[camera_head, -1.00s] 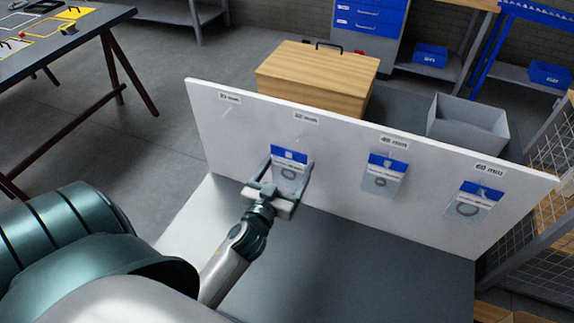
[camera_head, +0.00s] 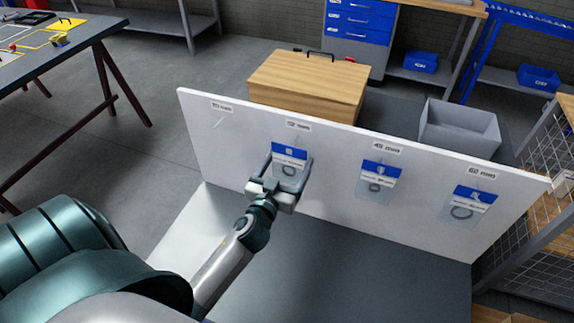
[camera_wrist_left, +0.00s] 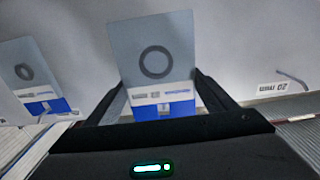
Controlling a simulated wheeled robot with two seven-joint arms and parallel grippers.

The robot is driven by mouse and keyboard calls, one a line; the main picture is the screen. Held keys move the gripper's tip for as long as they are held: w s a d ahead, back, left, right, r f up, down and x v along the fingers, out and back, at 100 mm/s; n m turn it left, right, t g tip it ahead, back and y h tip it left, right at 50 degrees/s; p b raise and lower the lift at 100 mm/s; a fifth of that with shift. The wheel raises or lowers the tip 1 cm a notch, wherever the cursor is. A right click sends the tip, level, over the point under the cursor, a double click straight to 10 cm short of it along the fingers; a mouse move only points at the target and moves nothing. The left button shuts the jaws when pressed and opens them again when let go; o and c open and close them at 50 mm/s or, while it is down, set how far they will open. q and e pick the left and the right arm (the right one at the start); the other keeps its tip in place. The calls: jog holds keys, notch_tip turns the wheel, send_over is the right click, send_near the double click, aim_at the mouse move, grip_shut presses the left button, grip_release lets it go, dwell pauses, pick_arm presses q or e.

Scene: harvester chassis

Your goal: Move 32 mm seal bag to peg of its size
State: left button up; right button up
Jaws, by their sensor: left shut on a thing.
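My left gripper (camera_head: 289,162) is shut on a clear seal bag (camera_head: 290,152) with a blue and white header. It holds the bag upright in front of the white board (camera_head: 335,205), just below the second label from the left, which seems to read 32 mm (camera_head: 298,126). In the left wrist view the held bag (camera_wrist_left: 157,62) appears upside down, with a dark ring inside, between my two fingers. The peg behind it is hidden, and I cannot tell whether the bag touches it. My right gripper is not in view.
Bags hang under the 48 mm label (camera_head: 376,178) and the 60 mm label (camera_head: 468,204). The leftmost peg (camera_head: 219,122) is bare. A wooden box (camera_head: 300,90) and a grey bin (camera_head: 455,135) stand behind the board. The grey surface before the board is clear.

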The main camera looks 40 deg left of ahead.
pick_arm(q)
jog(key=shift+x, duration=1.1)
jog(key=shift+w+a+f+b, duration=0.15)
jog(key=shift+w+f+b, duration=0.35)
jog(key=shift+w, duration=0.2)
jog(key=o, duration=1.1)
jog(key=shift+s, duration=0.15)
